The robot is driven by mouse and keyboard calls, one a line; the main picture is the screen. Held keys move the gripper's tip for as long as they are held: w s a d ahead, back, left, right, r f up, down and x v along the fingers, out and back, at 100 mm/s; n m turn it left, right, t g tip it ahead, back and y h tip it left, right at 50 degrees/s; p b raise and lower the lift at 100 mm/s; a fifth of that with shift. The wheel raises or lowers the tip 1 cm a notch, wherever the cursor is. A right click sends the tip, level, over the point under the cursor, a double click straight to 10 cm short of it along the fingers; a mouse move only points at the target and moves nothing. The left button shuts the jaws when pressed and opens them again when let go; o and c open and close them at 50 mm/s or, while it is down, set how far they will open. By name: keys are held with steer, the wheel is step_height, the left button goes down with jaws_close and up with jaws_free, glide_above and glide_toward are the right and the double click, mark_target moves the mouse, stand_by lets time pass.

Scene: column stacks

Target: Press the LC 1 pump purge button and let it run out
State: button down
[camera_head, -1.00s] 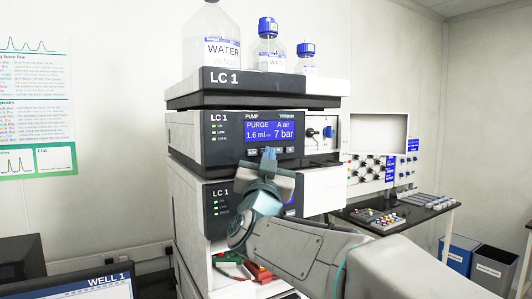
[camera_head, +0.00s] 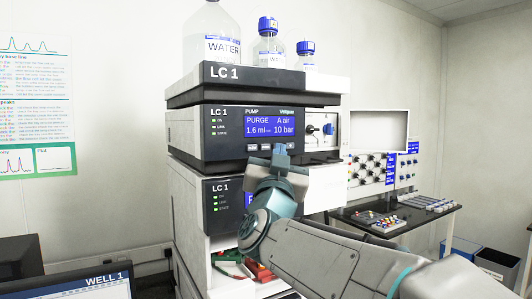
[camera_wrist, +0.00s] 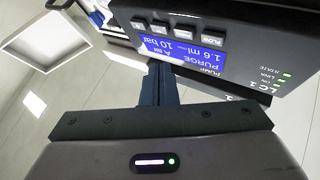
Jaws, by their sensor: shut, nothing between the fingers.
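The LC 1 pump module (camera_head: 185,135) has a blue display (camera_head: 270,123) reading PURGE, A air, 1.6 ml, 10 bar. A row of small buttons (camera_head: 253,147) sits under the display. My gripper (camera_head: 279,150) is shut and empty, with its fingertips in front of the right part of this row. Several buttons show there, one labelled FLOW (camera_wrist: 212,41). I cannot tell whether the fingertips touch a button, and the purge label is not readable.
A tray above the pump holds a large water bottle (camera_head: 212,38) and smaller blue-capped bottles (camera_head: 268,45). A knob and a blue valve (camera_head: 328,129) sit right of the display. A second LC 1 module (camera_head: 220,200) is below, partly behind my arm.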

steer(key=shift+s+d+b, duration=0.4)
steer(key=shift+s+d, duration=0.3)
steer(key=shift+s, duration=0.3)
steer(key=s+d+f+n+g+y, duration=0.25)
steer(key=f+g, duration=0.35)
steer(key=f, duration=0.6)
steer(key=s+d+f+n+g+y, duration=0.25)
steer(key=f+g, duration=0.25)
steer(key=f, duration=0.8)
steer(key=s+d+f+g+h, duration=0.2)
steer(key=s+d+f+g, duration=0.2)
steer(key=s+f, duration=0.4)
steer(key=s+d+f+m+g+h, duration=0.1)
steer(key=s+d+f+g, duration=0.4)
steer(key=s+f, duration=0.3)
steer(key=s+d, duration=0.1)
steer(key=s, duration=0.1)
steer(key=shift+s+f+m+h, duration=0.3)
steer(key=shift+s+h, duration=0.05)
steer(key=shift+h, duration=0.05)
steer(key=shift+d, duration=0.1)
stand_by(2.2)
